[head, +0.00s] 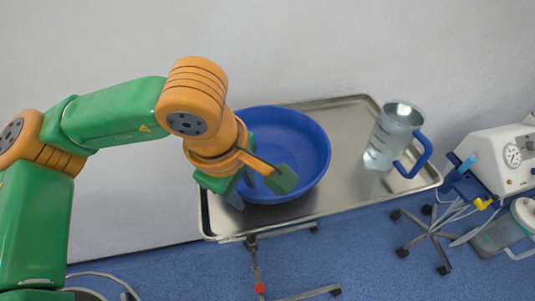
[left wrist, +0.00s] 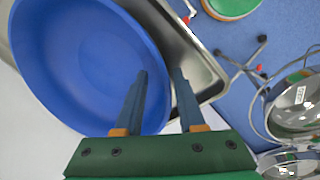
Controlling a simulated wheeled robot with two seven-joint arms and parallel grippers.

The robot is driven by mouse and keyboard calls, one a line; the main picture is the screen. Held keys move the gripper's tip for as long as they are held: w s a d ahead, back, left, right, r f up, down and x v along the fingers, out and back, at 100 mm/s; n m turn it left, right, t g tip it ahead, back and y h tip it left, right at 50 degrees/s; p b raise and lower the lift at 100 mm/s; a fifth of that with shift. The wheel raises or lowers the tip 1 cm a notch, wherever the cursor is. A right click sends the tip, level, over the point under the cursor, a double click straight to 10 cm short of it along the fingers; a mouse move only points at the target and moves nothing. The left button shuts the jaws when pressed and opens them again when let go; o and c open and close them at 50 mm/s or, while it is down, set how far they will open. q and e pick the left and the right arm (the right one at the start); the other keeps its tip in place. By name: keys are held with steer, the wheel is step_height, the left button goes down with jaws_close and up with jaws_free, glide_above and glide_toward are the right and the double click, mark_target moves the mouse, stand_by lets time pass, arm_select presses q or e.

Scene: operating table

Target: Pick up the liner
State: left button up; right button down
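No thing in view is clearly marked as the liner; I cannot tell whether it is the round blue bowl (head: 300,150) or the clear jug. The bowl sits on the left part of a metal tray table and also fills the left of the left wrist view (left wrist: 75,60). My left gripper (head: 240,196) points down at the bowl's near left rim. In the left wrist view its two fingers (left wrist: 160,73) are apart, with the bowl's rim between them. Contact is not clear. The clear jug (head: 393,132) with a blue handle stands on the tray's right. My right gripper is not in view.
The tray table (head: 345,190) has a raised rim and bare metal between bowl and jug. A white machine with a gauge (head: 505,155) and a wheeled stand (head: 430,230) are at the right. A wall is close behind the table. Blue floor lies in front.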

arm_select(q)
steer(key=shift+s+r, duration=0.1)
steer(key=shift+s, duration=0.05)
jaws_close()
stand_by(1.1)
